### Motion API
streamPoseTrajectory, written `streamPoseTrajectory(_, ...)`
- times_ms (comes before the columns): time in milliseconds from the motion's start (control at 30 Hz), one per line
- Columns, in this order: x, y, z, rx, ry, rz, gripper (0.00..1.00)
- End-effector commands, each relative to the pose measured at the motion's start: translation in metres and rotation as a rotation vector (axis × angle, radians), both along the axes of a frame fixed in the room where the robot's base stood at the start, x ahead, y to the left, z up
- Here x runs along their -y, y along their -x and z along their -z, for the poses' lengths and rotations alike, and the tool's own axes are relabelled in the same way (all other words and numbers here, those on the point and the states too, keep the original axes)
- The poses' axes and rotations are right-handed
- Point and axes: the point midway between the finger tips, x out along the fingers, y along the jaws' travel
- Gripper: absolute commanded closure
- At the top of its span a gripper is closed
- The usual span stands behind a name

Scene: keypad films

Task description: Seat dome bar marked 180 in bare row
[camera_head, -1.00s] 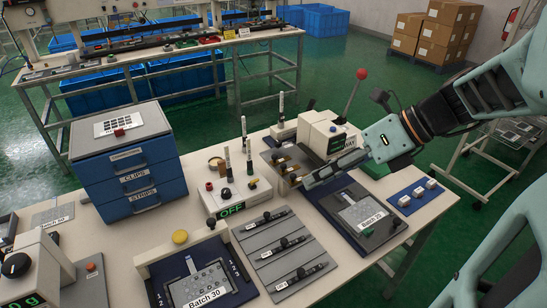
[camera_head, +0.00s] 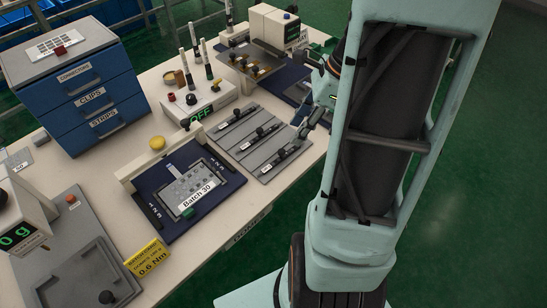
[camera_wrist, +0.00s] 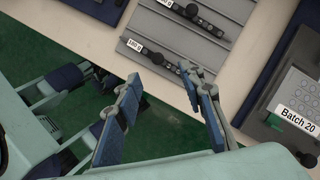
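Several-slotted grey rack (camera_head: 235,148) holds three dark dome bars with round knobs: a back bar (camera_head: 236,117), a middle bar (camera_head: 260,132) and a front bar (camera_head: 288,153). In the wrist view, the front bar (camera_wrist: 165,58) has a white end label that seems to read 180; the middle bar (camera_wrist: 196,17) is partly cut off, its label unclear. My gripper (camera_wrist: 167,117) is open and empty, its blue-padded fingers apart, just short of the front bar. In the head view my gripper (camera_head: 309,124) is by the rack's right end. The bare row cannot be made out.
The Batch 30 fixture (camera_head: 150,187) lies left of the rack. The Batch 20 fixture (camera_wrist: 258,98) is beside the rack, mostly hidden by my arm in the head view. An OFF control box (camera_head: 190,107), drawer cabinet (camera_head: 75,85) and yellow 0.6 Nm sign (camera_head: 148,260) stand around.

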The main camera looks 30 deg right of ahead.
Motion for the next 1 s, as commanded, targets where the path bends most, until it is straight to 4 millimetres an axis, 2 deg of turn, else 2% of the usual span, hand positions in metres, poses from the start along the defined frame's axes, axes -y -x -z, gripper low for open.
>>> streamPoseTrajectory(200, -0.013, -0.005, 0.035, -0.004, -0.002, -0.002, 0.64)
streamPoseTrajectory(467, -0.022, -0.009, 0.054, -0.003, -0.003, -0.001, 0.64)
streamPoseTrajectory(700, -0.036, -0.012, 0.087, -0.004, -0.002, 0.000, 0.64)
streamPoseTrajectory(1000, -0.039, -0.014, 0.093, -0.001, -0.001, 0.001, 0.64)
